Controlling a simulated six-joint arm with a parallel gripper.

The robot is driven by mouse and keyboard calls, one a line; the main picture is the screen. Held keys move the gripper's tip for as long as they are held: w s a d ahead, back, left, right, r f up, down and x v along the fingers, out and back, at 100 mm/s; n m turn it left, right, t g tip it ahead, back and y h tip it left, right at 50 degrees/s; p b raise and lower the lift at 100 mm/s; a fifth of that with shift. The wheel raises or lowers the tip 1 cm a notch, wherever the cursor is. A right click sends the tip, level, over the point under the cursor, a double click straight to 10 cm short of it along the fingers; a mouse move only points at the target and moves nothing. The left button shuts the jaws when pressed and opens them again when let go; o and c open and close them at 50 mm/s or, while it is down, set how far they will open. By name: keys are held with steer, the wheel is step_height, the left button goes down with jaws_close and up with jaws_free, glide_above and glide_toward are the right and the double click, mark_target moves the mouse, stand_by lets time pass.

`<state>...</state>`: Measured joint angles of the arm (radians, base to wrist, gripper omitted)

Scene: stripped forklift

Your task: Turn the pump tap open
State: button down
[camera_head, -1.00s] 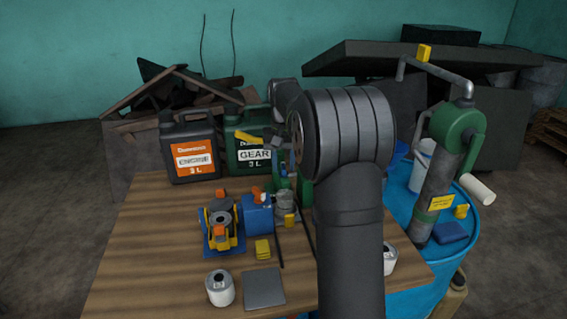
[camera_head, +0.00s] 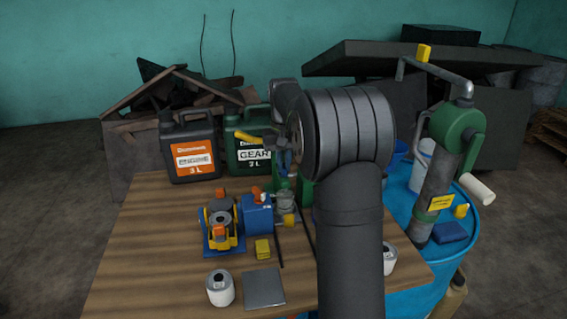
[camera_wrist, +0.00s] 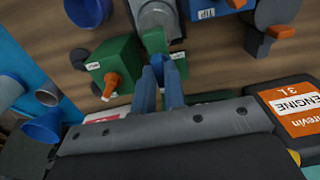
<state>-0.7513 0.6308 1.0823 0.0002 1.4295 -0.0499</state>
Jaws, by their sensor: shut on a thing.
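In the wrist view my gripper (camera_wrist: 160,75) has its two blue fingers close together, shut on a green handle-like piece (camera_wrist: 155,40) that I take to be the pump tap. The piece lies just beside a grey cylinder (camera_wrist: 153,14), and a small white label sits near it. The grip is mostly hidden there, and the tap's angle is hard to read.
A green box (camera_wrist: 118,62) with an orange lever stands left of my fingers in the wrist view; a blue box (camera_head: 257,214) is close on the other side. The engine can (camera_head: 190,147) and gear can (camera_head: 248,158) stand behind. A blue drum (camera_head: 405,190) is at right.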

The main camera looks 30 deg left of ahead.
mark_target(284, 166)
steer(key=c, duration=1.5)
jaws_free()
step_height(284, 166, up, 17)
steer(key=shift+r, duration=0.2)
steer(key=shift+f, duration=0.1)
step_height(284, 166, down, 17)
steer(key=shift+f, duration=0.15)
